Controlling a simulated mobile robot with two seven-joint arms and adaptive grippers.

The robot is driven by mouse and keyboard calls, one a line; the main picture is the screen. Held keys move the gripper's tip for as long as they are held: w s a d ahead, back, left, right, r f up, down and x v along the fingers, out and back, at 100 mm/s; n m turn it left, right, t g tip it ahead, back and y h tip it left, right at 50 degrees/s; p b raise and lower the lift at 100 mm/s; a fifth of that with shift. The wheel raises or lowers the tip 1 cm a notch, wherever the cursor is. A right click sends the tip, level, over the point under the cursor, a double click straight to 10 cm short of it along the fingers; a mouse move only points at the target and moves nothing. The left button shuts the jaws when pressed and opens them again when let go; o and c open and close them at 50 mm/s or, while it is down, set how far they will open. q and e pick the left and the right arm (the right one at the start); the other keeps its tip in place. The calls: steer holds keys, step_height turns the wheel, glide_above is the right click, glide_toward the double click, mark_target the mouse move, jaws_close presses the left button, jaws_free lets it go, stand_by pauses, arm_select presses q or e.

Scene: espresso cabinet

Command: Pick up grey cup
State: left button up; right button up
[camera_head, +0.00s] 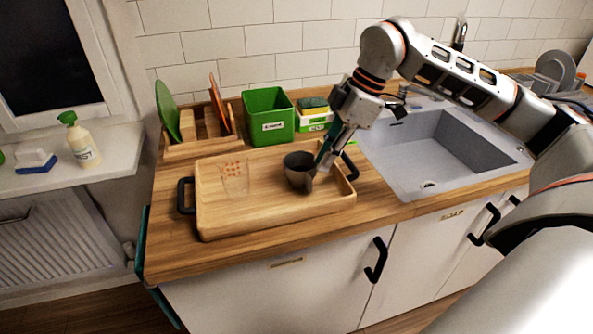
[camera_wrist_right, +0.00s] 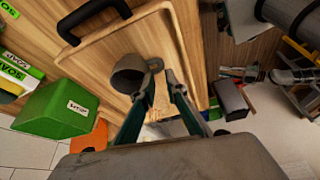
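The dark grey cup (camera_head: 297,173) stands upright on the wooden tray (camera_head: 262,217), right of its middle. My right gripper (camera_head: 324,163) reaches down from above at the cup's right side. In the right wrist view the cup (camera_wrist_right: 128,77) shows its handle just beyond the fingertips of my right gripper (camera_wrist_right: 162,75). The fingers are partly open, with a gap between the tips. I cannot tell whether a finger touches the handle. My left gripper is not in view.
A clear glass with orange marks (camera_head: 235,177) stands on the tray's left part. A green bin (camera_head: 268,115), a box with sponges (camera_head: 314,115) and a rack with boards (camera_head: 203,130) stand behind. A sink (camera_head: 433,150) lies to the right.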

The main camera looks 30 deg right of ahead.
steer(key=shift+x, duration=3.3)
steer(key=shift+s+a, duration=0.1)
jaws_close()
steer(key=shift+r, duration=0.1)
steer(key=shift+r, duration=0.15)
step_height(320, 180, up, 20)
steer(key=p, duration=0.1)
steer(key=shift+f, duration=0.25)
